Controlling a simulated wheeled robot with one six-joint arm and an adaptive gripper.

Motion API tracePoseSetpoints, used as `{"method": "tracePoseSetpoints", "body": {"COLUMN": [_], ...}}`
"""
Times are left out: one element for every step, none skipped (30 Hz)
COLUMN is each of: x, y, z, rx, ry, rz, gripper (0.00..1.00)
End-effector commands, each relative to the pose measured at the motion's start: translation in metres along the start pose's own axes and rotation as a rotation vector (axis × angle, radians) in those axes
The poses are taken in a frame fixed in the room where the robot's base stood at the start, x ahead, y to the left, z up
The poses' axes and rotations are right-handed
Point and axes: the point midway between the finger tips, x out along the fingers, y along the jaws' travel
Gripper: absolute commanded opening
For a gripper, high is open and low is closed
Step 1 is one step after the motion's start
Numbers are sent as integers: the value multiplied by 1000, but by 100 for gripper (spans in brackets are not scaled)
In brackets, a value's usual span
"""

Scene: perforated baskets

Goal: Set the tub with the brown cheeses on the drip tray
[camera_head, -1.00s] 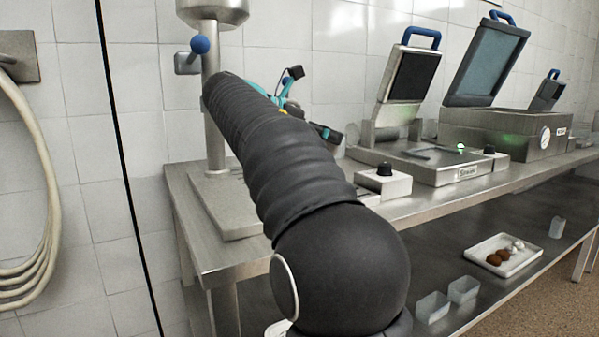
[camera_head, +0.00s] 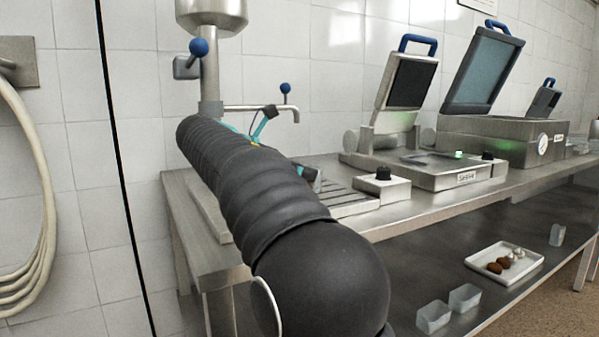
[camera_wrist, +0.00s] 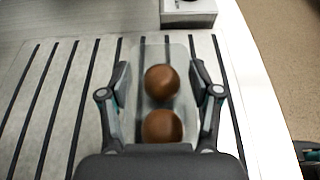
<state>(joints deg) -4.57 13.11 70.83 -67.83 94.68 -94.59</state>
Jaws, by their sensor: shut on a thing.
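My gripper (camera_wrist: 160,74) is shut on a clear tub (camera_wrist: 178,52), with one finger on each side of it. Two brown cheeses, a far one (camera_wrist: 161,82) and a near one (camera_wrist: 162,126), lie in the tub. The tub is over the slotted drip tray (camera_wrist: 62,92); I cannot tell whether it touches the slats. In the head view the drip tray (camera_head: 348,204) lies on the steel bench under the tap, partly behind my arm. The tub is hidden by my arm there.
A knobbed box (camera_head: 383,188) stands at the drip tray's right end. A press (camera_head: 430,172) with raised lid stands beyond it. On the lower shelf are a white tray (camera_head: 482,262) with brown and white balls and two empty clear tubs (camera_head: 433,316) (camera_head: 464,298).

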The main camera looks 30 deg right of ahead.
Motion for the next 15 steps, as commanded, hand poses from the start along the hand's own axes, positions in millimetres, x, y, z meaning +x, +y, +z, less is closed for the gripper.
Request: {"method": "tracePoseSetpoints", "body": {"x": [0, 0, 1, 1, 1, 1, 1, 1, 1, 1, 1, 1, 1, 1, 1], "y": [0, 0, 0, 0, 0, 0, 0, 0, 0, 0, 0, 0, 0, 0, 0], "z": [0, -1, -2, -2, -2, -2, -2, -2, -2, -2, -2, -2, -2, -2, -2], "rx": [0, -1, -1, -1, -1, -1, -1, -1, -1, -1, -1, -1, -1, 0, 0], "ry": [0, 0, 0, 0, 0, 0, 0, 0, 0, 0, 0, 0, 0, 0, 0], "rz": [0, 0, -1, -1, -1, -1, -1, -1, 0, -1, 0, 0, 0, 0, 0], "gripper": [31, 31, 31, 66, 73, 83, 88, 88, 88, 88, 88, 88, 88, 88, 88]}}
